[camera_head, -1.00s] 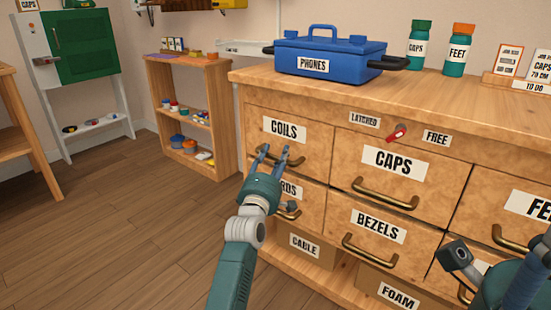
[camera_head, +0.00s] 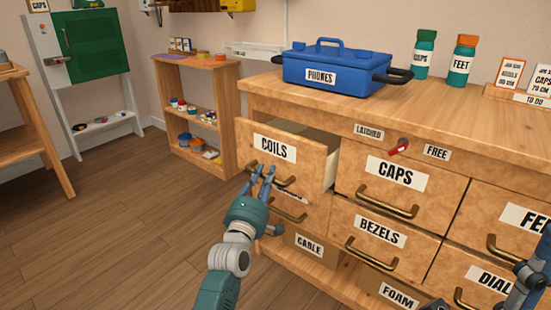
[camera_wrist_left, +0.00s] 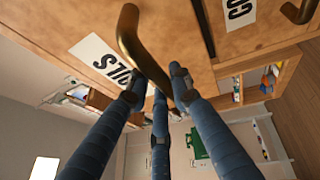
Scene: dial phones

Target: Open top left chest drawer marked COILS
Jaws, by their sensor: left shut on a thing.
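The COILS drawer (camera_head: 286,152) at the top left of the chest stands partly open, with a gap into its inside showing behind its front. Its brass handle (camera_wrist_left: 135,40) shows large in the left wrist view, with the upside-down COILS label beside it. My left gripper (camera_head: 263,172) is shut on this handle; its blue fingers (camera_wrist_left: 160,85) close around the handle's lower end. Part of the handle is hidden by the fingers in the head view. My right gripper (camera_head: 538,262) shows only in part at the right edge, and its fingers cannot be made out.
The red latch lever (camera_head: 399,147) sits between the LATCHED and FREE labels. The blue PHONES toolbox (camera_head: 335,75) stands on the chest top (camera_head: 450,110). A small shelf (camera_head: 232,110) stands behind to the left. The floor left is clear.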

